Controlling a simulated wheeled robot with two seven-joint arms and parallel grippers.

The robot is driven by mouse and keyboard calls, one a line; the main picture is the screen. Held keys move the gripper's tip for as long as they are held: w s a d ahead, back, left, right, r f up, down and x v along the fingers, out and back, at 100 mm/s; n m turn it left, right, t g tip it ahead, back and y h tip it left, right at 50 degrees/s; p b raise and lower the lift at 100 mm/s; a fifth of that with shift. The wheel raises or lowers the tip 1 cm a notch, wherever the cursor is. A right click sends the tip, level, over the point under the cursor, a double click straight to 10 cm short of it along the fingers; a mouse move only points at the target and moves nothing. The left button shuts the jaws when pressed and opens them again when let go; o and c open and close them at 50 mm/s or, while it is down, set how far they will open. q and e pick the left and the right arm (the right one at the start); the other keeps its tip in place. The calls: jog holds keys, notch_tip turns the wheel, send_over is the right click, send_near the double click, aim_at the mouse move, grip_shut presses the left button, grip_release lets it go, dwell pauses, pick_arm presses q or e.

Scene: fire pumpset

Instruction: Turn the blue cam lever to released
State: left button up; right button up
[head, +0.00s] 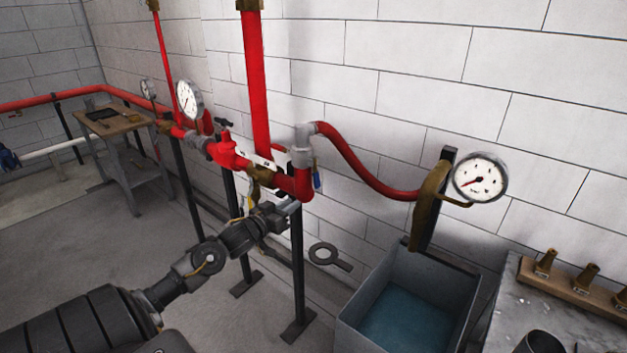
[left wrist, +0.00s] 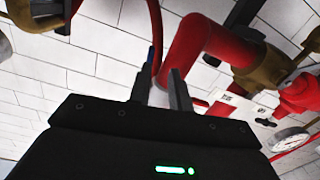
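The blue cam lever (head: 317,179) hangs down beside the red elbow, below the grey coupling (head: 303,140) that joins the red hose to the pipe. My right gripper is not in view.
A red hose (head: 360,165) runs right to a brass nozzle by a gauge (head: 480,178). A grey tank (head: 380,280) of water stands below. Black posts (head: 297,270) hold the pipework. A spanner-like ring (head: 323,254) hangs at the wall. A workbench (head: 108,122) is at left.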

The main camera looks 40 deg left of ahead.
aim_at(316, 176)
pick_arm(q)
jog(key=shift+h, duration=0.3)
jog(key=w+r+p, duration=0.1)
jog(key=w, duration=0.2)
jog(key=w+r, duration=0.1)
jog(key=w, duration=0.2)
jog(key=w+r+p, duration=0.1)
jog(key=w, duration=0.2)
jog(key=shift+w+d+p, duration=0.15)
jog(key=shift+w+p, duration=0.2)
jog(key=shift+w+f, duration=0.2)
jog(key=shift+w, duration=0.45)
jog(key=shift+c, duration=0.3)
grip_shut()
